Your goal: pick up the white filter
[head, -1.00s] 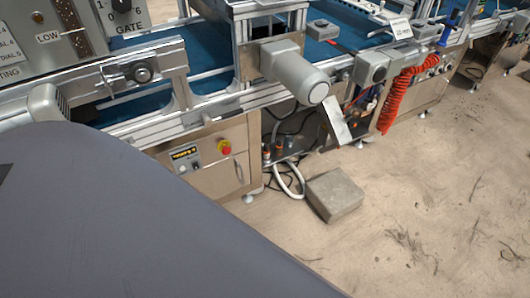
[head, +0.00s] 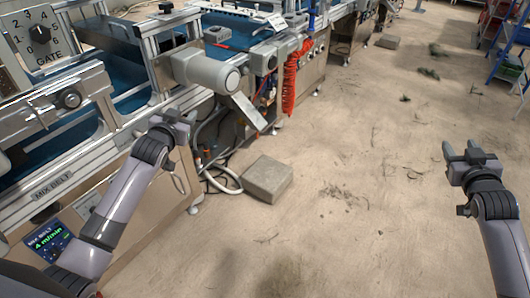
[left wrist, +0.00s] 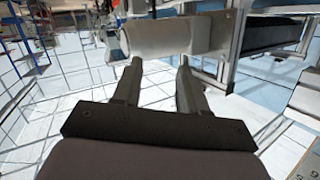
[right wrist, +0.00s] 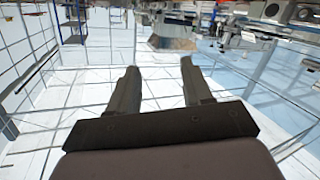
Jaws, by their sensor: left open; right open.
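I cannot make out a white filter in any view. My left gripper (head: 180,118) is open and empty, close in front of the conveyor machine and below a pale grey motor (head: 207,73). In the left wrist view, the pale cylinder of the motor (left wrist: 165,38) lies beyond the open fingertips (left wrist: 160,72), apart from them. My right gripper (head: 465,150) is open and empty over bare floor at the right. In the right wrist view, nothing lies between its fingers (right wrist: 160,82).
The conveyor machine, with a blue belt (head: 127,75) and a MIX BELT panel (head: 50,240), fills the left. A grey block (head: 267,178) sits on the floor beside it. A red coiled hose (head: 290,80) hangs farther back. The central floor is mostly clear.

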